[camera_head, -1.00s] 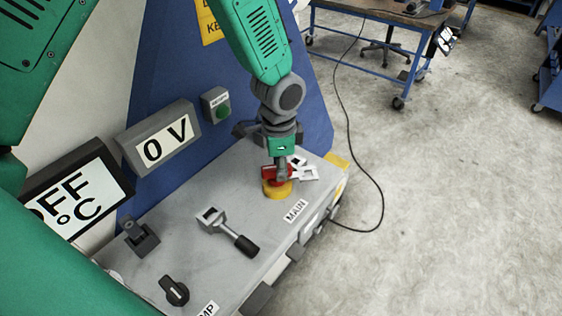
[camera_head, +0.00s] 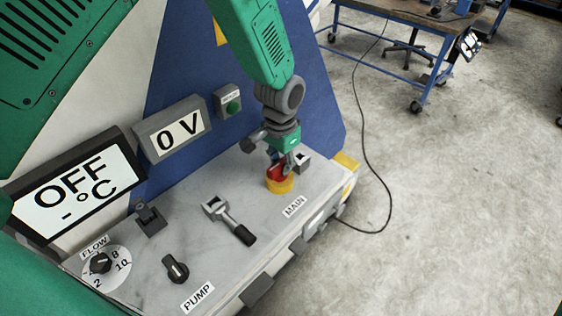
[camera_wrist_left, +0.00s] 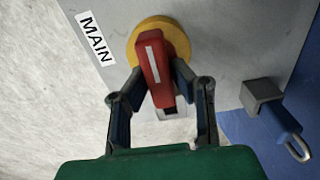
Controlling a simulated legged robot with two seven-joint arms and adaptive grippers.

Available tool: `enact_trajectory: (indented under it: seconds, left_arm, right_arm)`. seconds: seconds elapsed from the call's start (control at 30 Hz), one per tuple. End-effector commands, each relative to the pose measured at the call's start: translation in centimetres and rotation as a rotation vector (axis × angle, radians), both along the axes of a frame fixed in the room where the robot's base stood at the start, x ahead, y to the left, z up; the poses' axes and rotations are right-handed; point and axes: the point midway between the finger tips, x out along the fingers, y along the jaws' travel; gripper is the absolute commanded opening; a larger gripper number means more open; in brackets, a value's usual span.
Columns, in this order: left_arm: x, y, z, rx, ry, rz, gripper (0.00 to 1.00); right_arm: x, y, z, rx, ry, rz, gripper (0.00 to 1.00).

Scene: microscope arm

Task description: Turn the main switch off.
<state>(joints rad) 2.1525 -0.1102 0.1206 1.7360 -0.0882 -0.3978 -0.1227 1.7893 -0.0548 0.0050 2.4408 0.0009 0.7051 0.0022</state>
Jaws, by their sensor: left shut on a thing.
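The main switch is a red handle (camera_head: 277,172) with a white stripe on a round yellow base (camera_head: 280,186), beside the MAIN label (camera_head: 295,206). In the left wrist view the red handle (camera_wrist_left: 153,65) lies nearly lengthwise, slightly tilted, over its yellow base (camera_wrist_left: 182,42). My left gripper (camera_head: 283,165) reaches down onto the switch from above. In the left wrist view my left gripper (camera_wrist_left: 160,75) has one finger on each side of the handle and is shut on it. The finger contacts are partly hidden by the handle. My right gripper is not in view.
A lever with a black grip (camera_head: 230,220), a pump knob (camera_head: 175,268) and a flow dial (camera_head: 102,263) share the grey panel. Displays behind read OFF (camera_head: 75,190) and 0 V (camera_head: 178,134). A green button box (camera_head: 229,101) is close to the left arm.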

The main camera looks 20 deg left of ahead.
Motion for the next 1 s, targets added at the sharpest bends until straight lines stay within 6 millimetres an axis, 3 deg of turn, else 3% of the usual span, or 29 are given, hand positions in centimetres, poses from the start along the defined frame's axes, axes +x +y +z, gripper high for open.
enact_trajectory:
  seconds: [0.03,0.57,0.6,0.67,1.0]
  left_arm:
    - [-0.95,0.49,-0.56,0.013,0.028,0.012,0.0]
    - [-0.93,0.27,-0.57,0.012,0.029,0.038,0.0]
    - [-0.92,0.25,-0.57,0.012,0.029,0.038,0.23]
    - [-0.9,0.23,-0.55,0.011,0.028,0.038,0.4]
    - [-0.38,-0.16,0.0,0.01,0.017,0.035,0.4]
  right_arm:
    - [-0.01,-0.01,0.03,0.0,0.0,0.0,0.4]
    - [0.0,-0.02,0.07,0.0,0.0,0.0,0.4]
    - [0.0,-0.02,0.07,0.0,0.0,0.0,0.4]
    - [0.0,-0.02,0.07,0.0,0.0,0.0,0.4]
    - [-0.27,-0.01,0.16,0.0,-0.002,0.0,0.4]
